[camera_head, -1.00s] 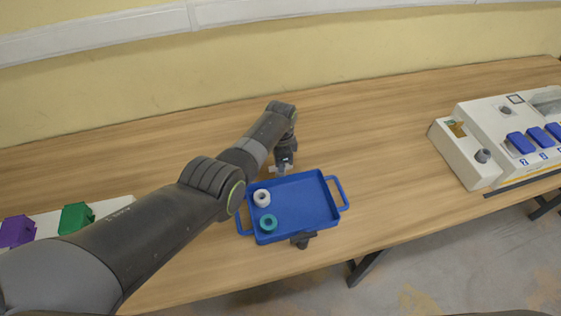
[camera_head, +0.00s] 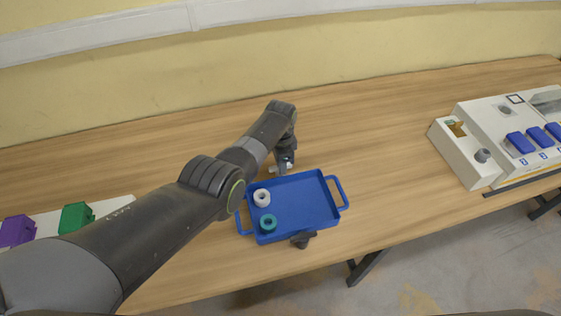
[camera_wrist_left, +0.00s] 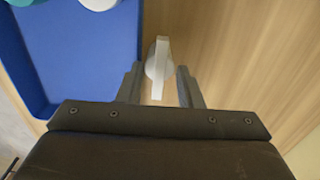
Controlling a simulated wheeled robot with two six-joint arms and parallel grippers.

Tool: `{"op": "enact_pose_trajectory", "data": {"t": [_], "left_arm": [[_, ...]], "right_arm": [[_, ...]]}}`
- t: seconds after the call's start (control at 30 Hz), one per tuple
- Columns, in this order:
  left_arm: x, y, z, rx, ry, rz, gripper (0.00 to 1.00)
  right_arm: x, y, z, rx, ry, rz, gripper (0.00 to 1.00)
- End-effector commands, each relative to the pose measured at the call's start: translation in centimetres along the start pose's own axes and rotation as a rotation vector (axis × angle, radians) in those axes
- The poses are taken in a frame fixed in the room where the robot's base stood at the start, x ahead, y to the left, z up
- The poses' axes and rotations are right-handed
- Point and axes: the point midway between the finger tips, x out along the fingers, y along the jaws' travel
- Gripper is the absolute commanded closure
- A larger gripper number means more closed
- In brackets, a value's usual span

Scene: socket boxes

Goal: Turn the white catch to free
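The white catch (camera_wrist_left: 158,68) is a narrow bar on a round base, on the table just outside the blue tray's (camera_head: 312,205) far edge. In the left wrist view its bar runs roughly parallel to the nearby tray edge and does not lie over the tray. My left gripper (camera_wrist_left: 160,88) is open, with one finger on each side of the bar and gaps visible. In the head view the left gripper (camera_head: 283,170) points down at the tray's far edge and partly hides the catch. My right gripper is not in view.
A white ring (camera_head: 262,197) and a teal ring (camera_head: 268,222) sit in the tray. A dark catch (camera_head: 303,239) is at its front edge. A white panel with blue covers (camera_head: 520,142) stands right. Green (camera_head: 76,217) and purple (camera_head: 17,231) boxes stand left.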

Motion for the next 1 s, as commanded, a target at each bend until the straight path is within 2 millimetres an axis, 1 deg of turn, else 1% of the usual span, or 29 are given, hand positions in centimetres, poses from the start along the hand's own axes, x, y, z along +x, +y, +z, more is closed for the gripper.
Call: {"op": "enact_pose_trajectory", "data": {"t": [0.23,0.37,0.53,0.7,0.87,1.0], "left_arm": [[-0.1,0.0,0.0,0.001,0.000,0.001,0.67],[-1.1,0.0,-0.1,0.001,0.001,0.000,0.67],[-3.6,0.0,0.0,0.000,0.002,-0.001,0.67],[-6.1,0.0,0.0,0.000,0.002,-0.001,0.67],[-8.8,0.0,-0.1,0.000,0.003,-0.002,0.67],[-11.5,0.0,-0.1,0.001,0.003,-0.003,0.67]], "right_arm": [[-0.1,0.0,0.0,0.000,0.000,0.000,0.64],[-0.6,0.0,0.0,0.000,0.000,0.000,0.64],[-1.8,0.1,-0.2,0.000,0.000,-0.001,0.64],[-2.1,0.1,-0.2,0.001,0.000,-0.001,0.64],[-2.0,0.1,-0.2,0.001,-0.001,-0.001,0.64],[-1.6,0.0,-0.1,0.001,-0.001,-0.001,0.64]]}}
